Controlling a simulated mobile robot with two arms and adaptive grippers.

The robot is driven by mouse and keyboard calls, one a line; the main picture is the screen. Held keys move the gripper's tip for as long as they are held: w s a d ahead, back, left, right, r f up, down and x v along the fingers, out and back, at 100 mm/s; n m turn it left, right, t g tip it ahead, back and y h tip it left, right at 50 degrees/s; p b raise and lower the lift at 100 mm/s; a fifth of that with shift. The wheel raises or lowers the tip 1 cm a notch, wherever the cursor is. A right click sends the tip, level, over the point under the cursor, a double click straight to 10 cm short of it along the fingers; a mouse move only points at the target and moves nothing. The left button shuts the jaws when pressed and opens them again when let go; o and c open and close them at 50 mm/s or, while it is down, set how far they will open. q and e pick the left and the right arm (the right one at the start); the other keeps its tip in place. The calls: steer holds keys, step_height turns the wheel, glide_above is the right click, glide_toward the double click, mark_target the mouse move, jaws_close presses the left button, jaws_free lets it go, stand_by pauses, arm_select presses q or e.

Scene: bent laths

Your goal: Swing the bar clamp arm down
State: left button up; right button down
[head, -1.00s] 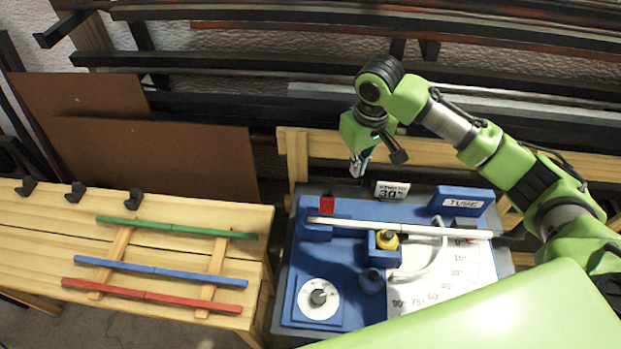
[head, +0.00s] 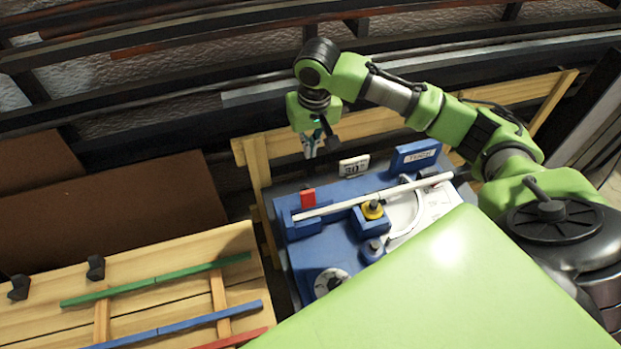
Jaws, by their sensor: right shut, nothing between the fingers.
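A blue bending fixture (head: 335,257) stands on a bench right of centre. A white lath (head: 360,201) lies across it. A small red upright piece (head: 308,197) stands at the fixture's left end, beside the lath; it may be the clamp arm, but I cannot tell for certain. My right gripper (head: 310,152) points down behind the fixture's back left, above and apart from the red piece. It is shut and empty. My left gripper is not in view.
A small display (head: 353,166) and a labelled blue block (head: 414,157) stand at the fixture's back. A dial (head: 328,281) is at its front left. A wooden table (head: 140,275) with green, blue and red laths is at left. Dark rack bars run behind.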

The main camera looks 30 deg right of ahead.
mark_target(306, 195)
step_height(306, 195, down, 9)
steer(key=s+p, duration=0.2)
steer(key=p, duration=0.1)
steer(key=shift+s+a+p, duration=0.15)
steer(key=shift+a+p, duration=0.15)
steer(key=shift+a, duration=0.05)
steer(key=shift+f, duration=0.15)
